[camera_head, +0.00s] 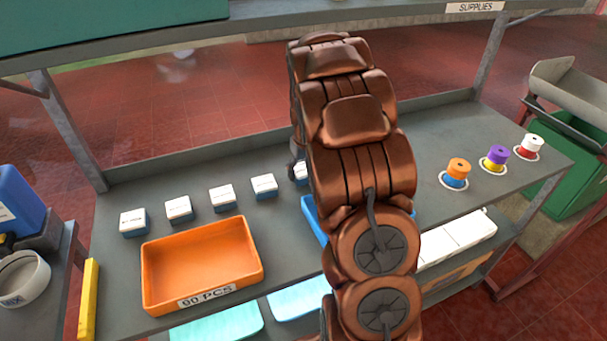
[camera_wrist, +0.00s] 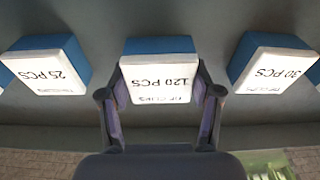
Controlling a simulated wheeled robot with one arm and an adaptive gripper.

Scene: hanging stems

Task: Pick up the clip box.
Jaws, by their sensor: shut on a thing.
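Several small white-topped blue clip boxes stand in a row on the grey bench. In the wrist view, the clip box marked "120 PCS" (camera_wrist: 160,78) sits between the two fingers of my gripper (camera_wrist: 160,94), one finger against each side. My gripper is shut on it. Clip boxes marked "25 PCS" (camera_wrist: 48,65) and "30 PCS" (camera_wrist: 270,66) stand to its left and right, apart from the fingers. In the head view, my arm hides the gripper, and a box at the row's right end (camera_head: 301,172) is partly hidden.
A blue tray (camera_head: 312,219) is mostly hidden behind my arm. Three coloured spools, including an orange-topped one (camera_head: 458,169), stand at right. A shelf labelled "SUPPLIES" (camera_head: 474,7) runs above the bench.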

